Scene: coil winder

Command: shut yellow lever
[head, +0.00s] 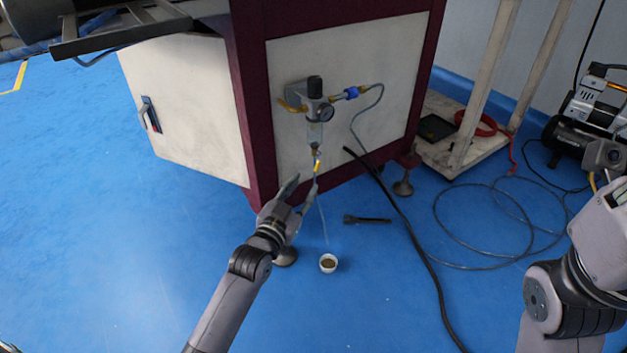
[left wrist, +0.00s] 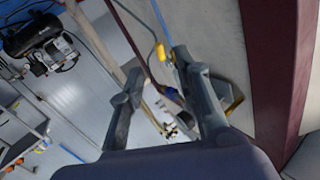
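The yellow lever (head: 317,166) sits on a small drain valve below the air regulator (head: 315,100), on the cabinet's side panel. It hangs along the thin line, pointing roughly downward. In the left wrist view the yellow lever (left wrist: 162,53) shows near the fingertips, between them in the picture. My left gripper (head: 304,184) is open and empty, just below and left of the lever in the head view. Its two fingers are spread in the left wrist view (left wrist: 157,62). I cannot tell whether a finger touches the lever. My right gripper is out of view.
A yellow handle (head: 290,105) sits left of the regulator. A black cable (head: 405,215) and a coiled hose (head: 480,262) lie right. The floor at left is clear.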

